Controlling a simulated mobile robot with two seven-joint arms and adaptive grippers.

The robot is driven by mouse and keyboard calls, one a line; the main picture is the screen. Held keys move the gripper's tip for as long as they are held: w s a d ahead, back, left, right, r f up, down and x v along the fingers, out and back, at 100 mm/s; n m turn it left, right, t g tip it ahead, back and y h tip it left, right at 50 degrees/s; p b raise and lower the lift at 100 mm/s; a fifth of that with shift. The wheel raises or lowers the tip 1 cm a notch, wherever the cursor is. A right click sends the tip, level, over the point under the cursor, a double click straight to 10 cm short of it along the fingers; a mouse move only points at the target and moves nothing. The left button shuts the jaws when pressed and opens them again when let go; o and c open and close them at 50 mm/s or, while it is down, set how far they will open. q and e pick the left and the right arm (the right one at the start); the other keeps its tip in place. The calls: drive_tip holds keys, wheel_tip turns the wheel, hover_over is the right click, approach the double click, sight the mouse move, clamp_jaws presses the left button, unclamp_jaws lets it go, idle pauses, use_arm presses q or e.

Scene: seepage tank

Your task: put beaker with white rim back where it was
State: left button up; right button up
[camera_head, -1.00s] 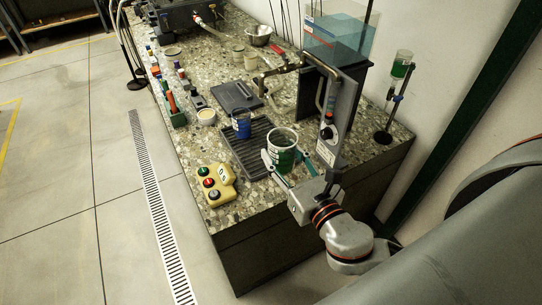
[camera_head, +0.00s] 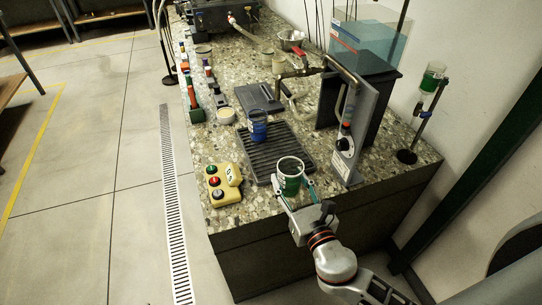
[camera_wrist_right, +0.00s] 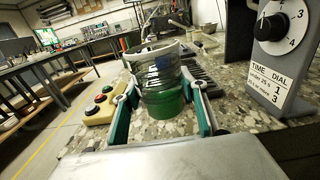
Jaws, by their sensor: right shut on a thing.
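The beaker with the white rim (camera_head: 290,167) holds green liquid and is roughly upright. My right gripper (camera_head: 291,187) is shut on it, one teal-padded finger on each side. In the right wrist view the beaker (camera_wrist_right: 160,78) sits between the fingers (camera_wrist_right: 162,112), over the speckled counter. I cannot tell whether its base touches the counter. In the head view it is at the front right corner of the black slatted grate (camera_head: 266,161). My left gripper is not in view.
A blue beaker (camera_head: 257,126) stands on the grate. A yellow button box (camera_head: 223,184) is to the left. A grey dial panel (camera_head: 352,140) stands close on the right, below a pipe with a tap. The speckled counter (camera_head: 240,213) has bare room at its front edge.

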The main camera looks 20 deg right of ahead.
drive_tip(key=w, duration=1.5)
drive_tip(key=shift+a, duration=0.25)
wheel_tip(320, 180, down, 4)
drive_tip(key=shift+r+b, duration=0.2)
drive_tip(key=shift+b, duration=1)
drive_tip(key=shift+f, duration=0.2)
drive_tip(key=shift+r, duration=0.3)
drive_tip(key=shift+f, duration=0.2)
drive_tip(key=o, duration=1.2)
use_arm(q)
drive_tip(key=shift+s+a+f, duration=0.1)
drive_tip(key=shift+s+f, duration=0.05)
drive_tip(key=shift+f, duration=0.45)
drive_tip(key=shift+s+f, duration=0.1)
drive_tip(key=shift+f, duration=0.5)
